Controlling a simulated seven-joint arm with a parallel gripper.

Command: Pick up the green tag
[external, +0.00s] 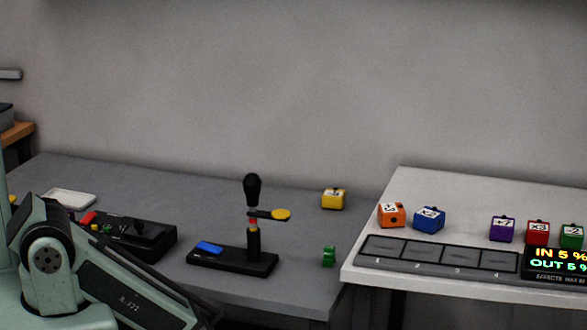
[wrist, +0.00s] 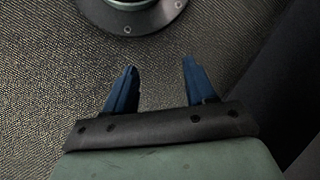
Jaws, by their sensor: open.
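A small green piece (external: 328,256), which looks like the green tag, stands on the grey table near its front right edge. My gripper (wrist: 159,64) shows only in the wrist view. Its two blue fingers are apart with nothing between them, over a patterned floor. In the external view my arm is at the lower left and its gripper end is out of frame. The green piece does not show in the wrist view.
A black stand with a dark-knobbed post (external: 253,225) is left of the green piece, and a yellow cube (external: 334,198) is behind it. A black control box (external: 130,238) lies further left. A raised white table (external: 390,280) holds several coloured cubes and a display.

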